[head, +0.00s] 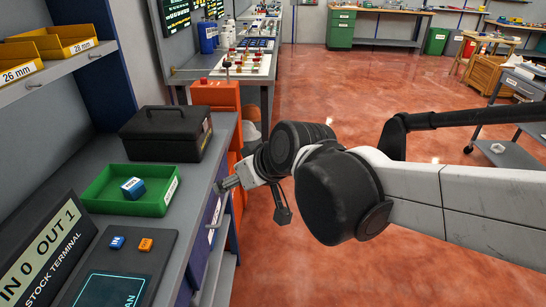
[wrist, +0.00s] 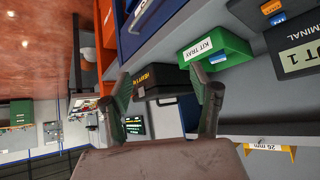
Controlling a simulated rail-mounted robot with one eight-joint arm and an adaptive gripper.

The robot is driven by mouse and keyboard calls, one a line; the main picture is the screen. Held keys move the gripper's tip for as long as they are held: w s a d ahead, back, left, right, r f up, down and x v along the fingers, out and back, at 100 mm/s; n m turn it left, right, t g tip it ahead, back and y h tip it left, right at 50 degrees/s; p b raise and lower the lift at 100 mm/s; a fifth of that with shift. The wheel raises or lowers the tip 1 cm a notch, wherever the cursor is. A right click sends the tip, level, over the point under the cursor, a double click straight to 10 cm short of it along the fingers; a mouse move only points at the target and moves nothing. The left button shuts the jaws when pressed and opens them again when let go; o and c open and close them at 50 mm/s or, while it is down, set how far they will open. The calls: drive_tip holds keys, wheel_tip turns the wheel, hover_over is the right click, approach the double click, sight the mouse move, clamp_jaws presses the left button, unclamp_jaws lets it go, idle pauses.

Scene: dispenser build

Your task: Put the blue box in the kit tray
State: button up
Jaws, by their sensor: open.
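In the wrist view nothing is held between the fingertips (wrist: 163,85).
A black lidded case (head: 165,133) stands behind the tray. A stock terminal (head: 45,245) with a blue and an orange button is in front. Yellow bins (head: 55,42) sit on a shelf above left. An orange cabinet (head: 218,97) stands past the counter.

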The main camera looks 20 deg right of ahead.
drive_tip(key=s+d+f+m+g+h, duration=0.1)
drive_tip(key=s+d+m+h, duration=0.3)
drive_tip(key=s+d, duration=0.8)
drive_tip(key=shift+s+d+f+m, duration=0.15)
drive_tip(key=shift+d+f+m, duration=0.35)
drive_tip(key=shift+d, duration=0.5)
